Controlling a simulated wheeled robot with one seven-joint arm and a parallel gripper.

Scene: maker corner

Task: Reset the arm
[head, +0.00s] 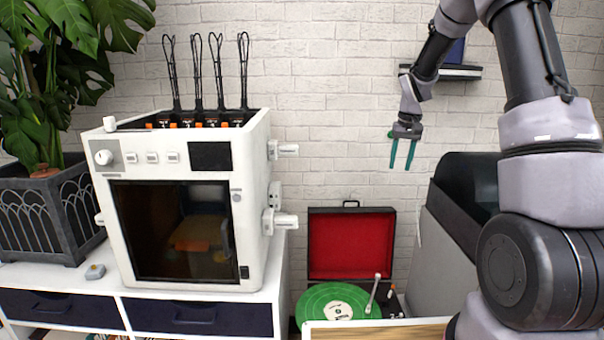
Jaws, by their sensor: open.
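My gripper (402,154) hangs from my arm in the upper right of the head view, with its two teal fingers pointing down. The fingers are apart and nothing is between them. It is in the air in front of the white brick wall, above the open record player (352,242) and not touching it. My arm reaches in from the right side and bends over at the top of the view.
A white machine (188,200) with a dark door stands on a white cabinet (262,310) at left. A potted plant (45,205) is beside it. A green record (318,300) lies on the player. A dark bin (465,190) and wall shelf (450,71) are at right.

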